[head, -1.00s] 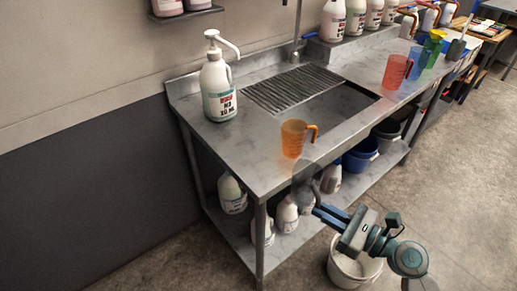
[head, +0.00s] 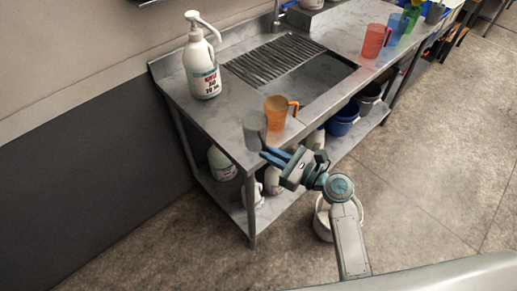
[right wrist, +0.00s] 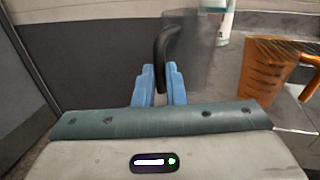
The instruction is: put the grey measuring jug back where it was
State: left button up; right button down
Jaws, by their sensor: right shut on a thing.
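The grey measuring jug (head: 254,131) is a translucent grey cup at the near left corner of the steel table (head: 215,118). My right gripper (head: 268,156) is shut on its dark handle. In the right wrist view the grey jug (right wrist: 190,58) stands upright just beyond the blue fingertips (right wrist: 160,85), which close around the black handle. Whether its base touches the table is hard to tell. An orange measuring jug (head: 276,112) stands on the table just right of it, and also shows in the right wrist view (right wrist: 268,72). My left gripper is not in view.
A white pump bottle (head: 203,72) stands at the table's back left. A sink with a slatted drainer (head: 275,62) lies behind the jugs. Red (head: 374,40) and blue (head: 394,30) jugs stand farther right. Bottles and buckets fill the lower shelf; a white bucket (head: 322,218) stands on the floor.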

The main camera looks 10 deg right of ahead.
aim_at(259, 147)
jog(key=p+x, duration=0.1)
jog(key=x, duration=0.3)
jog(key=shift+w+d+f, duration=0.1)
jog(key=shift+w, duration=0.2)
jog(key=shift+f+p, duration=0.35)
jog(key=shift+f, duration=1.55)
jog(key=c, duration=1.5)
grip_release()
jog(key=shift+f, duration=0.1)
